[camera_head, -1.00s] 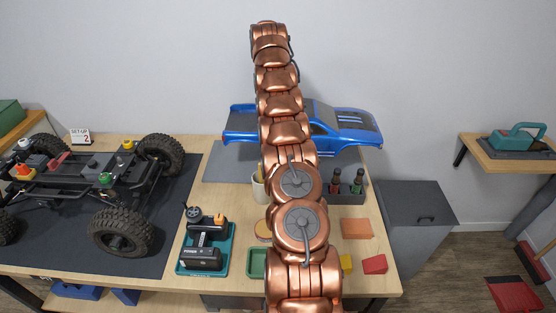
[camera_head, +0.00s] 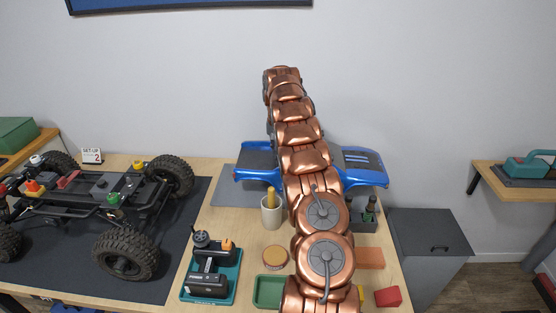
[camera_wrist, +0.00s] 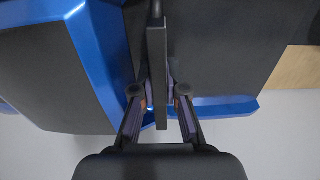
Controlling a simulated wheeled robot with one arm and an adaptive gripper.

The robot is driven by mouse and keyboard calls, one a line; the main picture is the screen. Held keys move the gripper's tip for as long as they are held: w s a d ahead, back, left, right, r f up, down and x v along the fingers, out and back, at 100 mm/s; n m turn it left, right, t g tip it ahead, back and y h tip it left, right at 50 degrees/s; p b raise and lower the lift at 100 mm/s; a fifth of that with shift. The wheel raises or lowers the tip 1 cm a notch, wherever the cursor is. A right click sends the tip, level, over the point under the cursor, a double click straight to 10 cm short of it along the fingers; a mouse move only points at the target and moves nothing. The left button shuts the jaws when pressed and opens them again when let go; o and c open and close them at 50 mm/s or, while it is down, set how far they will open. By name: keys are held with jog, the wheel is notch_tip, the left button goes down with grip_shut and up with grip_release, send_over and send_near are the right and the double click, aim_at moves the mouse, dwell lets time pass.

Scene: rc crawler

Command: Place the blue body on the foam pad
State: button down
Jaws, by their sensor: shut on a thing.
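The blue body (camera_head: 260,168) is a pickup-truck shell with a dark bed and dark stripes on its hood. It lies lengthwise across the back of the bench, level, its middle hidden behind my copper arm. The grey foam pad (camera_head: 230,194) shows under and in front of its left end. Whether the body touches the pad or hovers just above it, I cannot tell. In the wrist view, my gripper (camera_wrist: 160,100) is shut on a part of the blue body (camera_wrist: 96,50). In the head view my gripper is hidden behind the arm and body.
A cup with a yellow handle (camera_head: 271,211) stands in front of the pad. A dark holder (camera_head: 364,224) with bottles is at the right. A wheeled chassis (camera_head: 105,195) sits on a black mat at the left. A teal tray (camera_head: 211,277) and small blocks fill the front.

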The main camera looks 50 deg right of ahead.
jog(key=shift+f+p, duration=0.5)
jog(key=shift+f, duration=1.55)
jog(key=shift+f, duration=0.1)
jog(key=c, duration=1.2)
grip_release()
notch_tip(320, 180, up, 7)
jog(key=shift+w+a+r+b, duration=0.1)
jog(key=shift+r+b, duration=0.05)
jog(key=shift+b, duration=0.75)
jog(key=shift+r+p, duration=0.55)
jog(key=shift+r, duration=0.35)
jog(key=shift+r+p, duration=1.25)
jog(key=shift+r, duration=0.3)
jog(key=shift+a, duration=0.1)
